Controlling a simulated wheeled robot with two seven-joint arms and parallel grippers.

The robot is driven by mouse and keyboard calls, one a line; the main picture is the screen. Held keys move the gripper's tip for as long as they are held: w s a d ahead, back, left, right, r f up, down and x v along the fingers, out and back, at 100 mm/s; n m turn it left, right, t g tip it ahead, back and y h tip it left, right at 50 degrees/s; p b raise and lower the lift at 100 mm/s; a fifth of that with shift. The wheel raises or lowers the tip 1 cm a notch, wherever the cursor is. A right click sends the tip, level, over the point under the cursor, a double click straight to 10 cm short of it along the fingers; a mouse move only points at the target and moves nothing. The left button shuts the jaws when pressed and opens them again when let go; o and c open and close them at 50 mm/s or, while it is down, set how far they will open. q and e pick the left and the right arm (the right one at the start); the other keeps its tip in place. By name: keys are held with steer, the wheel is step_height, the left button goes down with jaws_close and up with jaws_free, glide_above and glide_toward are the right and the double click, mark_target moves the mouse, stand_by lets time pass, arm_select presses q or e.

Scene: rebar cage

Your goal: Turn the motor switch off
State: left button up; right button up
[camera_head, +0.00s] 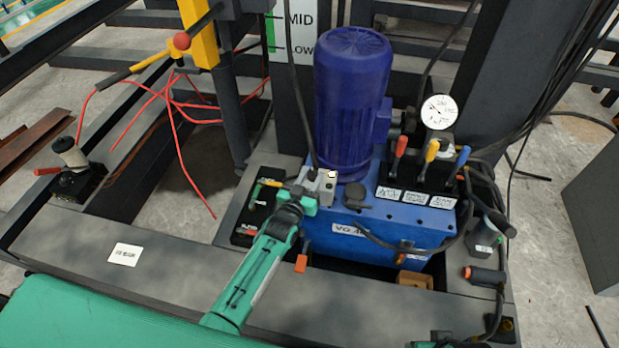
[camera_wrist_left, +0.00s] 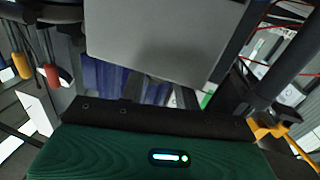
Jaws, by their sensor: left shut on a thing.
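The motor switch appears to be on the small grey box (camera_head: 326,181) at the foot of the blue motor (camera_head: 350,100); a pale yellowish knob or light shows on its top. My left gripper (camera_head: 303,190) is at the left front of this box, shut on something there. The fingers and green wrist hide the contact, so the switch's position cannot be read. In the left wrist view a large grey face (camera_wrist_left: 165,40), apparently the box, fills the top middle close ahead. My right gripper is not clearly in view.
A blue tank (camera_head: 400,225) with red, yellow and blue levers (camera_head: 432,150) and a gauge (camera_head: 439,111) stands to the right. A black panel (camera_head: 262,205) with a green-yellow handle lies just left of the gripper. Cables hang behind.

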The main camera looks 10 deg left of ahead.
steer(key=shift+f, duration=0.15)
stand_by(0.3)
arm_select(q)
steer(key=o, duration=1)
steer(key=shift+c, duration=0.2)
steer(key=shift+s+a, duration=0.15)
steer(key=shift+s, duration=0.4)
steer(key=s+a+p, duration=0.1)
steer(key=s+a, duration=0.1)
steer(key=s, duration=1)
steer(key=shift+s, duration=0.25)
arm_select(e)
steer(key=shift+s+x, duration=0.15)
steer(key=shift+x, duration=0.5)
steer(key=shift+s+x, duration=0.15)
steer(key=shift+x, duration=0.5)
arm_select(q)
steer(key=shift+a, duration=0.1)
arm_select(e)
steer(key=shift+f, duration=0.1)
